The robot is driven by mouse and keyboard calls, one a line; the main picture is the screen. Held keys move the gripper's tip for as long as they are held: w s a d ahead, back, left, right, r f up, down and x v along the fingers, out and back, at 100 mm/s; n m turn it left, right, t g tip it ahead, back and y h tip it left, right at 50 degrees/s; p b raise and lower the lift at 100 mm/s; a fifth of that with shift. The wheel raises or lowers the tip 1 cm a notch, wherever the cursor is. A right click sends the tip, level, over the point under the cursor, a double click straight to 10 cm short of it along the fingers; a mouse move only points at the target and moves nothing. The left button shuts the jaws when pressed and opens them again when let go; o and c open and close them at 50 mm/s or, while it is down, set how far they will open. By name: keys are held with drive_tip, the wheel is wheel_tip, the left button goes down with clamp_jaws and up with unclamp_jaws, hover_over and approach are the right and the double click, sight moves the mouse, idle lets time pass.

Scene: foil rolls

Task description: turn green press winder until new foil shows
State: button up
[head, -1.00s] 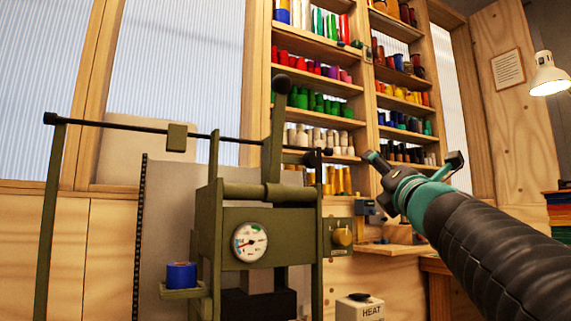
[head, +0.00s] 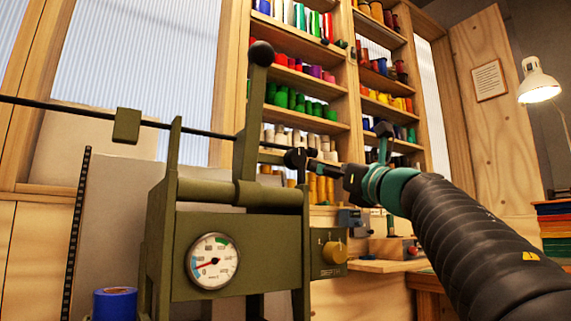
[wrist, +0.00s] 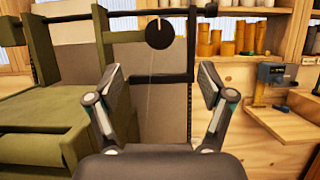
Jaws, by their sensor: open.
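The olive green press (head: 215,215) stands left of centre in the head view, with a round dial gauge and an upright lever topped by a black ball. A round black knob (head: 296,158), apparently the winder's, is at the press's right side. It also shows in the wrist view (wrist: 159,34), with a pale mark on its face. My gripper (head: 322,168) is close to the knob's right in the head view. In the wrist view its two fingers (wrist: 161,82) are spread and empty, with the knob beyond and above the gap. I cannot make out any foil clearly.
A blue roll (head: 115,304) is at the lower left. Shelves of coloured rolls (head: 300,113) stand behind. A small wooden workbench (head: 390,265) and a lit lamp (head: 538,82) are on the right.

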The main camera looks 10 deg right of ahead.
sight(299, 158)
drive_tip(key=p+x, duration=0.5)
drive_tip(key=x, duration=0.8)
drive_tip(key=shift+w+a+r, duration=0.15)
drive_tip(key=shift+w+r, duration=0.05)
drive_tip(key=c, duration=1.2)
drive_tip(key=shift+o, duration=0.2)
drive_tip(key=shift+m, duration=0.5)
drive_tip(key=m+h, duration=0.2)
drive_tip(key=m, duration=0.1)
drive_tip(key=m+h, duration=0.1)
drive_tip(key=m, duration=0.2)
drive_tip(key=shift+m+t+h, duration=0.4)
drive_tip(key=shift+d+f+m+g+h, duration=0.15)
drive_tip(key=shift+m+h, duration=0.55)
drive_tip(key=shift+m, duration=0.85)
drive_tip(key=shift+d+r+m+g+h, duration=0.1)
drive_tip(key=shift+m+g+h, duration=0.15)
drive_tip(key=shift+m+h, duration=0.9)
drive_tip(key=shift+f+m+y, duration=0.1)
drive_tip(key=shift+m+y, duration=0.15)
drive_tip(key=shift+m, duration=0.65)
